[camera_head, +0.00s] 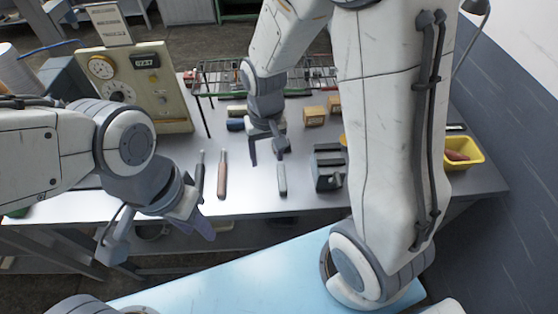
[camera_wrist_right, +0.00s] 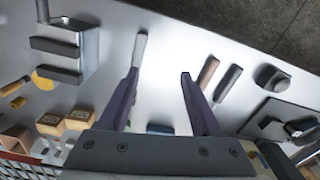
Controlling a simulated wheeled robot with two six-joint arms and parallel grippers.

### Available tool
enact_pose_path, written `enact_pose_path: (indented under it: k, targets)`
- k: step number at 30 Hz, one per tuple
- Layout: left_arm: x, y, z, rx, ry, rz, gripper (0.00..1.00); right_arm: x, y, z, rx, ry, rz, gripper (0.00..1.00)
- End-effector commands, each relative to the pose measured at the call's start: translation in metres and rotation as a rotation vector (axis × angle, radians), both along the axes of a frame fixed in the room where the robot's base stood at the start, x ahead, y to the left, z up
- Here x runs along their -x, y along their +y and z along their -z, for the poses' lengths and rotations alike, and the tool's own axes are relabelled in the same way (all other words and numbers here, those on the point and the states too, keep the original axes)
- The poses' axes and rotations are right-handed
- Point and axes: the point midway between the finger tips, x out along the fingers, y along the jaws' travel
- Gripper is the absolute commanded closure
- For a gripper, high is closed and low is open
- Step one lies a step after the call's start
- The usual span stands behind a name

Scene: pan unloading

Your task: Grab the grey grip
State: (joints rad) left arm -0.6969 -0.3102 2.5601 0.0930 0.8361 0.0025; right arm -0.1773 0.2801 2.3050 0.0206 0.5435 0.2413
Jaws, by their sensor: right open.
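The grey grip (camera_head: 282,180) lies on the metal table, lengthwise toward the table's front edge. It also shows in the right wrist view (camera_wrist_right: 139,48), just beyond the tip of the left-hand finger. My right gripper (camera_head: 268,157) is open and empty over the table, behind the grip in the head view; its two fingers (camera_wrist_right: 158,82) are spread wide in the wrist view. My left gripper (camera_head: 158,232) is at the table's front left, its fingers apart with nothing seen between them.
A brown-handled tool (camera_head: 222,178) and a dark-handled tool (camera_head: 199,178) lie left of the grip. A dark metal block (camera_head: 328,168) stands to its right. Wooden blocks (camera_head: 314,116), a wire rack (camera_head: 220,78) and a yellow bin (camera_head: 463,152) are also on the table.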

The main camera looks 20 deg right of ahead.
Motion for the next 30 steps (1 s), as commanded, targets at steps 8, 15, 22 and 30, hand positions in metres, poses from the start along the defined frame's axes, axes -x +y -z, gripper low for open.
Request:
enact_pose_path:
  k: [8, 15, 22, 30]
  targets:
    - [0.000, 0.000, -0.013, 0.000, 0.000, -0.001, 0.60, -0.028, -0.047, 0.037, 0.013, 0.016, 0.197, 0.35]
    - [0.000, 0.000, -0.018, 0.000, 0.000, 0.000, 0.60, -0.027, -0.048, 0.072, 0.013, 0.017, 0.200, 0.35]
    - [0.000, 0.000, -0.022, 0.000, 0.000, 0.001, 0.60, -0.026, -0.048, 0.087, 0.012, 0.015, 0.199, 0.35]
    - [0.000, 0.000, -0.038, 0.000, 0.000, 0.004, 0.60, -0.018, -0.048, 0.118, 0.013, 0.017, 0.198, 0.35]
